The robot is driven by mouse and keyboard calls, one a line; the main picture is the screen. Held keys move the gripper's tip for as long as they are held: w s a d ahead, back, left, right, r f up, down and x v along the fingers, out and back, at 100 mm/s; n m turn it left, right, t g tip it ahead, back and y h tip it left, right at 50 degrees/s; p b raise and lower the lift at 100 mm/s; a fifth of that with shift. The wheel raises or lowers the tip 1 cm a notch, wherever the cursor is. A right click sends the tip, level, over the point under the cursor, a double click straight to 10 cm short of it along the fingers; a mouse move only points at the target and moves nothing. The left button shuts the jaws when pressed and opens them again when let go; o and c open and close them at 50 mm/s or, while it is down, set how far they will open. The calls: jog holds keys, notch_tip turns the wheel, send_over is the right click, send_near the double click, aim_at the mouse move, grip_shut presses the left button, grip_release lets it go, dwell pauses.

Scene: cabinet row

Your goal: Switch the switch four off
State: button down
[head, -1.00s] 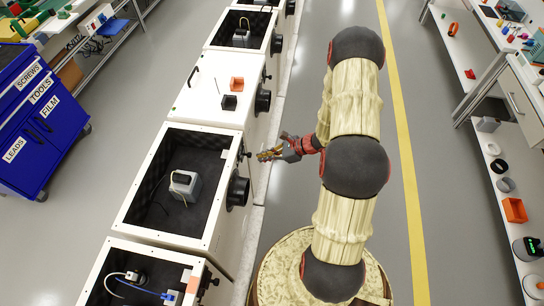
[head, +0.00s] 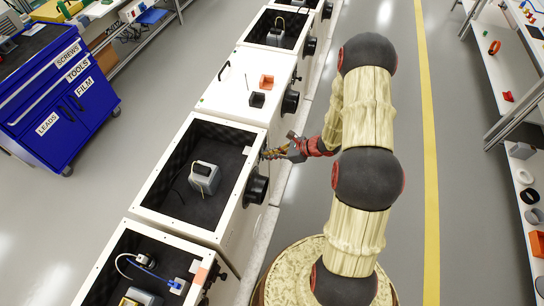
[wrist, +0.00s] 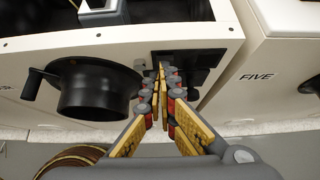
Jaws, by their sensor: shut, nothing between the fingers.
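My gripper (head: 270,154) is at the front of an open-topped white cabinet (head: 152,190), near its far front corner. In the wrist view my gripper (wrist: 162,72) is shut and empty, with its yellow-padded fingertips together. The tips lie in front of a black switch fitting (wrist: 205,55) on the cabinet's white front (wrist: 35,100). The fingers hide part of this fitting. I cannot tell whether the tips touch it or which way the switch is set. The number of this cabinet does not show; the cabinet to its right in the wrist view is labelled FIVE (wrist: 257,76).
A black round knob with a handle (wrist: 95,88) sticks out left of my fingers in the wrist view. More cabinets (head: 225,85) stand in the row. A blue tool cabinet (head: 62,105) is at the left. The grey floor (head: 405,120) right of my arm is clear.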

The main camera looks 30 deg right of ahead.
jog(key=shift+w+a+r, duration=0.15)
jog(key=shift+r, duration=0.1)
jog(key=shift+r+p, duration=0.55)
jog(key=shift+r, duration=0.15)
